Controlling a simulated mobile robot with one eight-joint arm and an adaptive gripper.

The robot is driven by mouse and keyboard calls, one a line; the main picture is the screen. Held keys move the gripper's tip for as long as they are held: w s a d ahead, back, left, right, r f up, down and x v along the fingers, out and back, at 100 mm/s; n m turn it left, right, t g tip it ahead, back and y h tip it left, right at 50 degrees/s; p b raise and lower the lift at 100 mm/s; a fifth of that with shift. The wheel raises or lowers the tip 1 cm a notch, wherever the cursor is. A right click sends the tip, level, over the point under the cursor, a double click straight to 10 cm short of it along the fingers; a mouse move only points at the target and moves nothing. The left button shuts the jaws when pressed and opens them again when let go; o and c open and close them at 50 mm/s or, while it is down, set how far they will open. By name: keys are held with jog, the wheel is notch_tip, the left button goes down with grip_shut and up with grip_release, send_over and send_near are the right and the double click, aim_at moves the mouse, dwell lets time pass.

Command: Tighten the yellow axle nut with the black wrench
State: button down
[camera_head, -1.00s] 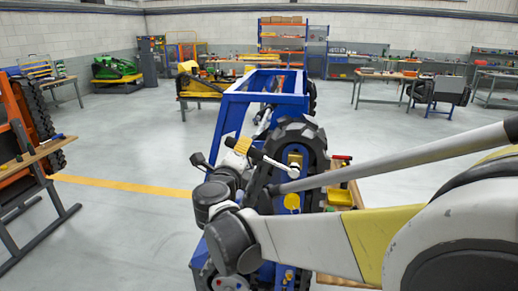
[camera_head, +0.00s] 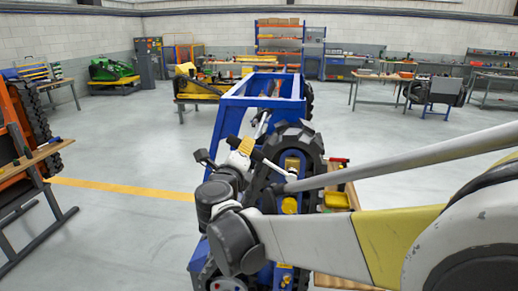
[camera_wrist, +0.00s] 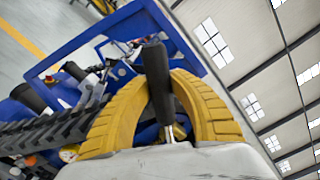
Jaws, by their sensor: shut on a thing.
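My gripper (camera_head: 246,150) has yellow fingers and is beside the upper left of the blue tractor's black tyre. In the wrist view its two yellow fingers (camera_wrist: 161,84) stand on either side of the black wrench (camera_wrist: 157,70), seen nearly end-on. In the head view a slim bar, pale in the middle with a dark end, runs from the fingers down right across the tyre. A round yellow piece (camera_head: 289,205), perhaps the axle nut, shows low on the wheel, partly behind my arm. I cannot tell whether the wrench touches any nut.
The blue tractor frame (camera_head: 235,105) stands behind the wheel. A wooden bench with a yellow bin (camera_head: 336,199) is right of the tyre, partly behind my arm. An orange machine and wooden bench (camera_head: 32,158) stand at the left. The grey floor (camera_head: 120,230) between is clear.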

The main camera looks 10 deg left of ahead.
jog(key=shift+d+r+m, duration=0.25)
jog(key=shift+r+m, duration=0.05)
jog(key=shift+r, duration=0.1)
jog(key=shift+r, duration=0.1)
jog(key=shift+d+r+m+p, duration=0.45)
jog(key=shift+r+m+p, duration=0.1)
jog(key=shift+m+p, duration=0.05)
jog(key=shift+d+r+m+p, duration=0.35)
jog(key=shift+d+r+m, duration=0.05)
jog(key=shift+d+r, duration=0.1)
dwell(0.3)
jog(key=shift+d+r+m+p, duration=0.45)
jog(key=shift+d+r+m, duration=0.1)
jog(key=shift+d+m, duration=0.15)
